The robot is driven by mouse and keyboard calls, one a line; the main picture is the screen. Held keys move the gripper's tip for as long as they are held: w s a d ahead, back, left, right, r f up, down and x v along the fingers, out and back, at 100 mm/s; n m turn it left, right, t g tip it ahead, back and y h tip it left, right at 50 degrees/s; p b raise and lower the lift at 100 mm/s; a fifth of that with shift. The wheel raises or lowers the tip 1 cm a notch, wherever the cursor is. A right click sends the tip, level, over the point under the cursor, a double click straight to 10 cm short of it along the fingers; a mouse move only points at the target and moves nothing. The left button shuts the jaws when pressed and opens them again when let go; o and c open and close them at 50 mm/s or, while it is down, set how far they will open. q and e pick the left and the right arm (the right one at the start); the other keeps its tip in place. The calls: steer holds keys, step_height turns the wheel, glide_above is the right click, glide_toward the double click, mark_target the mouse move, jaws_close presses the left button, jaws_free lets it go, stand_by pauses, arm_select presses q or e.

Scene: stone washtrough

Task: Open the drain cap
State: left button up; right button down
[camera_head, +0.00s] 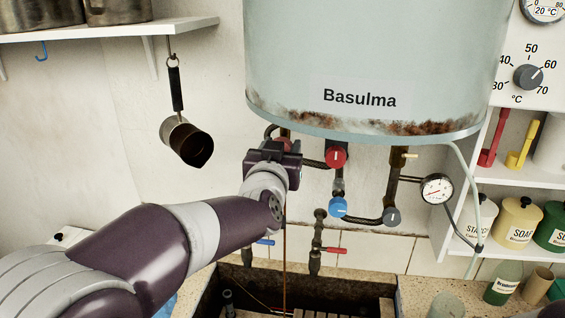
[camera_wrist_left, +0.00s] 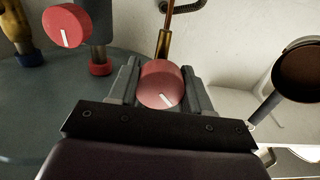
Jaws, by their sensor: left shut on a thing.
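My left gripper (camera_head: 275,153) is at the underside of the Basulma boiler (camera_head: 372,65), toward its left. In the left wrist view its two fingers (camera_wrist_left: 160,88) stand on either side of a round red knob (camera_wrist_left: 161,84) with a white mark, and are shut on it. A brass pipe (camera_wrist_left: 163,42) runs behind this knob. My right gripper is not in view.
Right of my gripper are another red knob (camera_head: 336,156), a blue knob (camera_head: 338,207), a grey knob (camera_head: 391,216) and a pressure gauge (camera_head: 437,189). A ladle (camera_head: 186,140) hangs at left. The stone trough (camera_head: 408,293) lies below, with taps above it.

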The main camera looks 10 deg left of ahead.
arm_select(q)
steer(key=n+b, duration=0.3)
steer(key=n, duration=0.2)
steer(key=shift+n+b, duration=0.3)
steer(key=shift+b, duration=0.05)
steer(key=n+b, duration=0.1)
steer(key=n, duration=0.2)
steer(key=shift+b, duration=0.35)
steer(key=shift+r+n+b, duration=0.1)
steer(key=shift+n+b, duration=0.5)
steer(key=shift+n, duration=1.2)
steer(key=o, duration=0.9)
steer(key=shift+o, duration=0.8)
steer(key=shift+s+a, duration=0.1)
steer(key=shift+s, duration=0.2)
